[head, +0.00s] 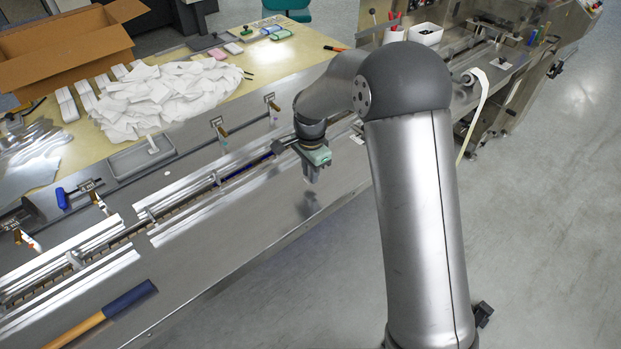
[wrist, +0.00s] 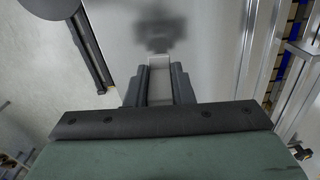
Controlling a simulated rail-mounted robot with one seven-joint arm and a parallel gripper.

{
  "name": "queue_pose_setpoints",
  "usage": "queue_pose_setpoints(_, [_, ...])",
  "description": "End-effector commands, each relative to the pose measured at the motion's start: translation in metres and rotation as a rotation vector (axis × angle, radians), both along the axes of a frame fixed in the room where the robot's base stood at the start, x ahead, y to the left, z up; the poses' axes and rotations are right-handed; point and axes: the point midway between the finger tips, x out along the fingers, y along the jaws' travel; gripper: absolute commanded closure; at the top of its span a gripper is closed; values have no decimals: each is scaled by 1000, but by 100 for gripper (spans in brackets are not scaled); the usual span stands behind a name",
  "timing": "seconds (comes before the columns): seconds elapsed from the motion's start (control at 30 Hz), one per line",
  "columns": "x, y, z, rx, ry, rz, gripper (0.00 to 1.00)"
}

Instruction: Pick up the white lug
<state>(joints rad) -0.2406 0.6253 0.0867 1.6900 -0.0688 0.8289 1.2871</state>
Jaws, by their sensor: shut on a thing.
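My gripper (wrist: 159,70) is shut on the white lug (wrist: 159,88), a small pale block between its two dark fingers in the wrist view. Part of the lug is hidden by the fingers. In the head view my gripper (head: 311,178) hangs over the bare steel deck beside the conveyor channel. The lug is too small to make out there. A shadow falls on the steel ahead of the fingers, so the gripper appears to be above the surface.
The conveyor channel (head: 180,207) with metal guide rails runs alongside. A grey tray (head: 128,163) holds a small white piece. A blue-headed mallet (head: 130,298) lies on the near deck. White packets (head: 165,90) are heaped on the table behind. The steel around the gripper is clear.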

Motion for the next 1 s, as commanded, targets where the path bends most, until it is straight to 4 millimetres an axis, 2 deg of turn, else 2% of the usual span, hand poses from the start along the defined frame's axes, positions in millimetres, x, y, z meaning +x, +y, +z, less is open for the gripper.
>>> queue_pose_setpoints(0.27, [-55, 2, 62, 1, -5, 2, 100])
queue_pose_setpoints(0.4, [-91, 3, 75, 2, -4, 2, 100])
queue_pose_setpoints(0.6, [-125, 4, 90, 1, -1, 2, 100])
queue_pose_setpoints(0.8, [-139, 4, 97, 0, 0, 0, 100])
queue_pose_setpoints(1.0, [-140, 4, 98, 0, 0, 0, 100])
